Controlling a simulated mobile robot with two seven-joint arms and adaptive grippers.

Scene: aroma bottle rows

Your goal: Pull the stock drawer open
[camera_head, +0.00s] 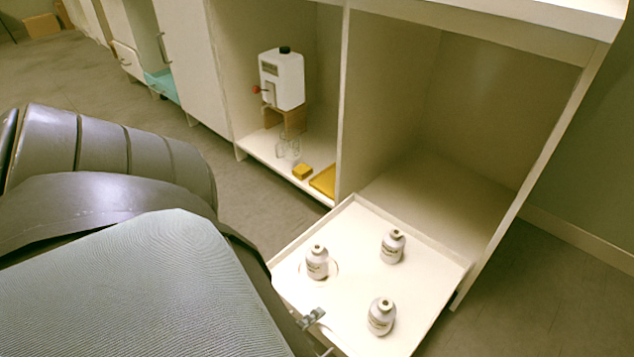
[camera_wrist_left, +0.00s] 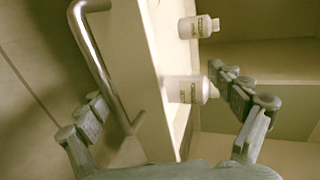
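The stock drawer (camera_head: 350,300) is a shallow cream tray that stands out from the lower right cabinet bay. Three white bottles stand upright in it: one near the left side (camera_head: 317,263), one towards the back (camera_head: 391,246) and one near the front (camera_head: 381,316). In the left wrist view, the drawer's metal bar handle (camera_wrist_left: 97,65) runs along its front. My left gripper (camera_wrist_left: 160,92) is open, its fingers wide apart, with the handle and drawer front between them. In the head view my arm hides most of this gripper; only a fingertip (camera_head: 312,318) shows. My right gripper is out of view.
The neighbouring bay holds a white dispenser (camera_head: 282,78) on a wooden stand, glassware (camera_head: 287,148), a yellow block (camera_head: 302,172) and a yellow tray (camera_head: 324,181). A teal drawer (camera_head: 163,85) shows farther left. Floor (camera_head: 540,285) right of the drawer is clear.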

